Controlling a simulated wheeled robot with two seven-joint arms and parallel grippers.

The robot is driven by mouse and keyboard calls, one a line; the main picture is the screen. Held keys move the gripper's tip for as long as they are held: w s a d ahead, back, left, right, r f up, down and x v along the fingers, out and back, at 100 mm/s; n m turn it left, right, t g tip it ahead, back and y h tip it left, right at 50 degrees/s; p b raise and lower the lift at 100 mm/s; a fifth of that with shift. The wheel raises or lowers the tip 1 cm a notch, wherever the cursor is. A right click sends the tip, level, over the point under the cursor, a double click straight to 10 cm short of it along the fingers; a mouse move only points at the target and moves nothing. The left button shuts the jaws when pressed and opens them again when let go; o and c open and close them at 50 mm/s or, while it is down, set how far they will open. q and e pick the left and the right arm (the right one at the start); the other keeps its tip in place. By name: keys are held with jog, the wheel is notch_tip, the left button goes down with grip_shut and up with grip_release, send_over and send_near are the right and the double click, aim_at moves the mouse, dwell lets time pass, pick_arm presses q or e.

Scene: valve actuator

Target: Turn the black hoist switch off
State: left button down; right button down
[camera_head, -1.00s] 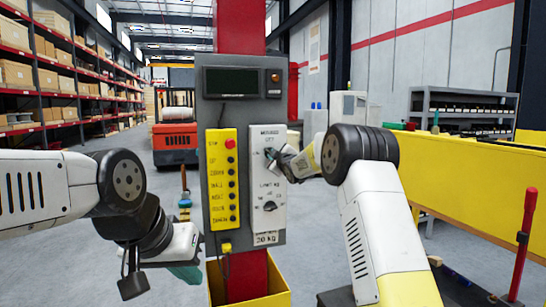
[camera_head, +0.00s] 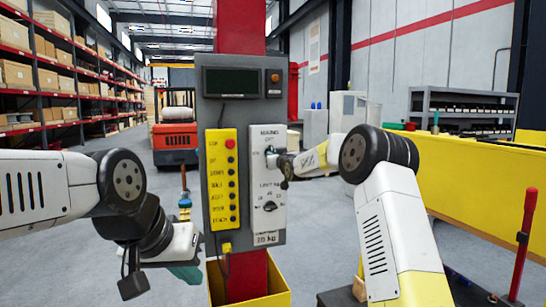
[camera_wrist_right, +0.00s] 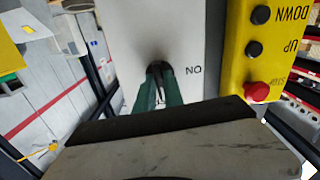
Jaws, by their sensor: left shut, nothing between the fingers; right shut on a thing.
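The white switch panel (camera_head: 268,218) is on the right side of the grey control box, with a "MAINS" label at its top. The black hoist switch (camera_wrist_right: 157,67) is on this panel, with "ON" printed beside it in the right wrist view. The green fingers of my right gripper (camera_wrist_right: 158,88) are shut on the switch. They hide most of it, so its exact angle is hard to tell. My left gripper (camera_head: 186,273) is shut and empty, low at the left of the box.
A yellow button strip (camera_head: 222,180) with a red button on top sits left of the white panel. A lower dial (camera_head: 270,207) is below the switch. The grey box (camera_head: 245,110) hangs on a red post (camera_head: 240,28). A yellow barrier (camera_head: 470,190) stands at the right.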

jog(key=shift+f+m, duration=0.1)
jog(key=shift+m, duration=0.2)
dwell(0.4)
jog(key=c, duration=1.4)
grip_release()
jog(key=shift+c, duration=0.2)
jog(key=v, duration=0.8)
